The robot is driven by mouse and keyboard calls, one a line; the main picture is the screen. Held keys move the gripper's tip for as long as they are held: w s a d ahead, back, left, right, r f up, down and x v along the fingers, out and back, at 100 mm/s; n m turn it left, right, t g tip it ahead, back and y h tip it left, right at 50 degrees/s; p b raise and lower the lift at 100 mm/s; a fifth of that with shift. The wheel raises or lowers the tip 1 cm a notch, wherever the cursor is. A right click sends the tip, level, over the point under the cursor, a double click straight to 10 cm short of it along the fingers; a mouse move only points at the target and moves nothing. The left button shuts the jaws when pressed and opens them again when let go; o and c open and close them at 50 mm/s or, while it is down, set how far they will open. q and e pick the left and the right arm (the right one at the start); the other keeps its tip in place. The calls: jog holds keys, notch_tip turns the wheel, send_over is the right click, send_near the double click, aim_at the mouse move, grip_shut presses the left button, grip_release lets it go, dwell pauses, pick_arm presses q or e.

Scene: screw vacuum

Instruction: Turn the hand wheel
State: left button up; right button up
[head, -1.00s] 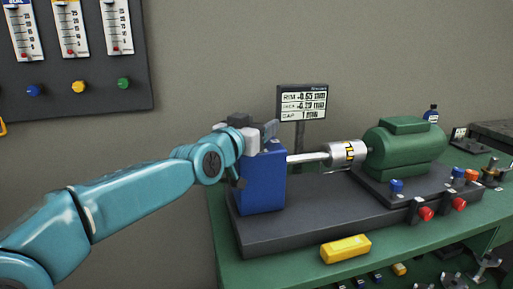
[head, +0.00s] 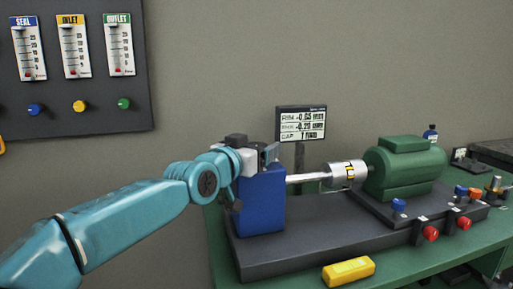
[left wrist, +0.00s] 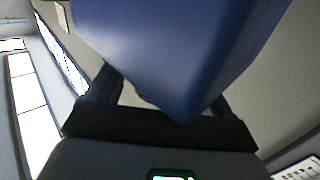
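No hand wheel shows clearly in either view; it may be hidden behind my left gripper or the blue housing. The blue housing (head: 262,205) stands at the left end of the dark machine base, with a silver shaft (head: 308,178) leaving its right side. My left gripper (head: 268,155) is at the upper left of this housing. In the left wrist view the blue housing (left wrist: 185,45) fills the upper middle, with my dark fingers (left wrist: 165,100) apart on either side of its lower corner. Contact cannot be told. My right gripper is in neither view.
The shaft runs through a silver coupling (head: 345,173) to a green motor (head: 405,165). A display (head: 301,124) stands behind. A yellow block (head: 348,271) lies on the green bench in front. Red knobs (head: 431,233) line the base at right. A gauge panel (head: 75,110) hangs at left.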

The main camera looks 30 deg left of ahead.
pick_arm(q)
jog(key=shift+s, duration=0.1)
jog(key=shift+s+r, duration=0.15)
jog(key=shift+s, duration=0.15)
jog(key=s+d, duration=0.1)
jog(key=s, duration=1.4)
jog(key=shift+s+d+b, duration=0.15)
jog(key=shift+s+b, duration=0.1)
jog(key=shift+b, duration=0.2)
